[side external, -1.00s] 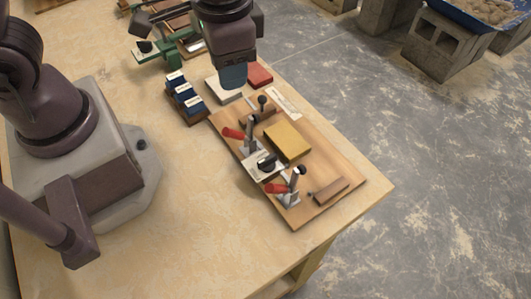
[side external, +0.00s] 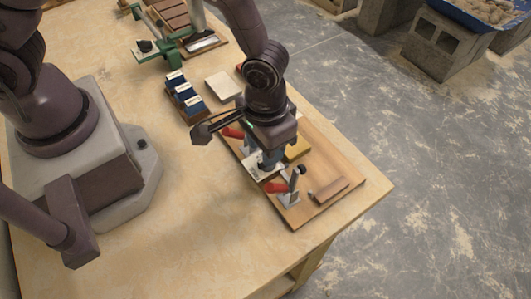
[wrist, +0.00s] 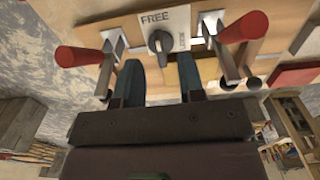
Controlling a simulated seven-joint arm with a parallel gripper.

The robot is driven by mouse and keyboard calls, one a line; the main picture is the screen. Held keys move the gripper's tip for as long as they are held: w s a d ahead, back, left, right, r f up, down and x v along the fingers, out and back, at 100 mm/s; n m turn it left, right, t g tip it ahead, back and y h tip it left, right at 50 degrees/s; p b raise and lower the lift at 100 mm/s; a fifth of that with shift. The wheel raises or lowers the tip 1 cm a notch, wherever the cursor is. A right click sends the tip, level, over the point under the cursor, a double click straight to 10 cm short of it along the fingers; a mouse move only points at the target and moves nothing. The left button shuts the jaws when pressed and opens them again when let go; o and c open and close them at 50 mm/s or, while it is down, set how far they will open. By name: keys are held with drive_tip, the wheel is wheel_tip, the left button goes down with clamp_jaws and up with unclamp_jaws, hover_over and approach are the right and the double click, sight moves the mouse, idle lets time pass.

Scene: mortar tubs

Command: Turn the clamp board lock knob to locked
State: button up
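The clamp board (side external: 335,162) is a brown wooden board near the table's right edge. Its black lock knob (wrist: 159,41) sits on a white plate (wrist: 178,17) marked FREE; a second label beside the knob is partly hidden. Which label the knob points at is hard to tell. My gripper (wrist: 160,62) is open, its two fingers apart on either side of the knob in the wrist view. Contact with the knob is not visible.
Two red-handled toggle clamps flank the knob in the wrist view, one left (wrist: 78,56) and one right (wrist: 243,27). A yellow block (side external: 298,149) lies on the board behind my gripper. A blue-block rack (side external: 184,95) and a pale block (side external: 222,85) stand farther back.

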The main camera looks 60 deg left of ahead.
drive_tip(key=shift+f, duration=1.8)
clamp_jaws()
